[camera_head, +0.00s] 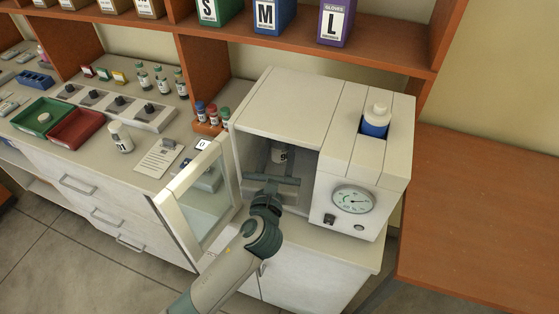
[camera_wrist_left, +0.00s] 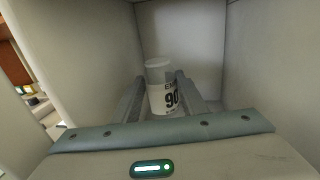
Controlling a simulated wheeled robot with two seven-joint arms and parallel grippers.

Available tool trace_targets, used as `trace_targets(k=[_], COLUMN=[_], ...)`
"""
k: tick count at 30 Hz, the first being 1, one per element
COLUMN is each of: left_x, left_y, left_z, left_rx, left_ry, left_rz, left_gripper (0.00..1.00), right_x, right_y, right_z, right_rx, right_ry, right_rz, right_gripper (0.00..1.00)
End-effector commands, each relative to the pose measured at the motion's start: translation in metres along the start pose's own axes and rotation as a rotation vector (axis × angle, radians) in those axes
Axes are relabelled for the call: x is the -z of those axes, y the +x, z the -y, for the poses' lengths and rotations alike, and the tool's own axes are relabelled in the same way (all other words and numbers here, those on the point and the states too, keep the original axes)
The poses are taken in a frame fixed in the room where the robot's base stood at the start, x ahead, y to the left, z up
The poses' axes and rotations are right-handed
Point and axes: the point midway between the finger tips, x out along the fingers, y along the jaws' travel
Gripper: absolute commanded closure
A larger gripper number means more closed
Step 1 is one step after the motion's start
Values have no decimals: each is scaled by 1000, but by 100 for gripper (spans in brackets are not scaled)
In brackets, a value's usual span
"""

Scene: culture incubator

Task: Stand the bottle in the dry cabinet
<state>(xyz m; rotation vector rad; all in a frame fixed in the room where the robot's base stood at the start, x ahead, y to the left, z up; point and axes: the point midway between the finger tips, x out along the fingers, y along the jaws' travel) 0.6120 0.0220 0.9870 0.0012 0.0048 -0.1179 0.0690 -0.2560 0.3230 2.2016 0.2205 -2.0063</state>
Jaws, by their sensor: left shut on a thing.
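The dry cabinet (camera_head: 285,100) is a cream box with its glass door (camera_head: 206,200) swung open to the left. My left gripper (camera_head: 279,166) reaches through the opening and is shut on the bottle (camera_head: 280,153), inside the chamber. In the left wrist view the bottle (camera_wrist_left: 162,98) is white with a greyish top and a dark "90" label. It stands upright between the two fingers (camera_wrist_left: 160,92), with chamber walls around it. Its base is hidden, so I cannot tell whether it touches the chamber floor. My right gripper is not in view.
The cabinet's right part has a dial (camera_head: 352,199) and a blue-and-white container (camera_head: 376,121) set in its top. Another white bottle (camera_head: 120,138), a paper card (camera_head: 159,158) and red and green trays (camera_head: 76,128) are on the counter left of the open door.

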Motion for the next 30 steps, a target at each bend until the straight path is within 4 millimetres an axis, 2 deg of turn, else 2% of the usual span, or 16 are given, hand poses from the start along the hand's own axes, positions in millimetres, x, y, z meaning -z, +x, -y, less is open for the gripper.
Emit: trace_targets(k=[4,17,25,30], left_x=[13,18,49,54], left_y=[0,0,-1,4], left_z=[0,0,0,0], left_rx=[-1,-1,0,0], left_ry=[-1,0,0,-1], left_rz=[1,2,-1,1], left_gripper=[86,86,86,86], right_x=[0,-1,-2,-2], right_y=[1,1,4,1], right_z=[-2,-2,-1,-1], right_rx=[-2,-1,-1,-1], right_ry=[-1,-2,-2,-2], right_rz=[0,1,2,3], right_gripper=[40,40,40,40])
